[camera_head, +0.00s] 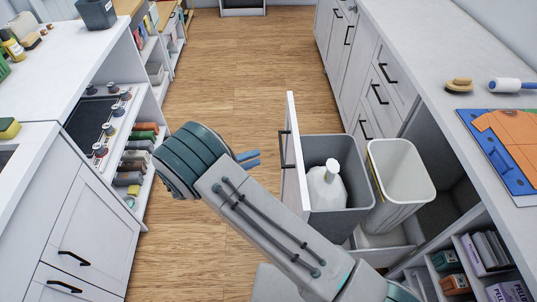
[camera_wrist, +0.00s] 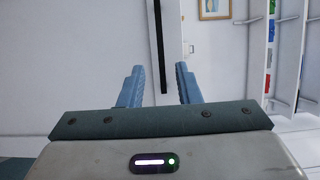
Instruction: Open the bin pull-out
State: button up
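The bin pull-out (camera_head: 294,165) stands out from the right-hand counter, its white front panel facing left. A grey bin (camera_head: 352,213) with a white bottle (camera_head: 326,187) inside and an off-white bin (camera_head: 402,195) sit in it behind the panel. Its black vertical handle (camera_head: 284,151) also shows in the wrist view (camera_wrist: 166,45), roughly between my fingers. My gripper (camera_head: 250,158) is left of the handle, with a small gap between them in the head view. In the wrist view my gripper (camera_wrist: 159,82) has its blue fingers apart and nothing between them.
The wooden floor (camera_head: 225,90) is clear between the two counter rows. A shelf unit (camera_head: 132,150) stands on the left. White drawers (camera_head: 382,95) continue beyond the pull-out. A brush (camera_head: 459,85) and a lint roller (camera_head: 510,86) lie on the right counter.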

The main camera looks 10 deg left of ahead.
jog(key=v, duration=0.4)
dwell(0.5)
jog(key=d+r+m+g+y, duration=0.3)
jog(key=d+r+m+g, duration=0.35)
jog(key=d+m, duration=0.4)
jog(key=d+r+m+g+y, duration=0.3)
jog(key=d+r+m+g, duration=0.3)
jog(key=d+m, duration=0.5)
jog(key=s+d+r+m+t+y, duration=0.2)
jog(key=s+d+m, duration=0.4)
jog(key=m, duration=0.5)
jog(key=s+d+r+m+t+y, duration=0.3)
jog(key=s+d+r+m+y, duration=0.2)
jog(key=m, duration=0.6)
jog(key=shift+s+d+y, duration=0.45)
jog(key=shift+s+y, duration=0.35)
jog(key=shift+s, duration=0.35)
jog(key=shift+r, duration=0.1)
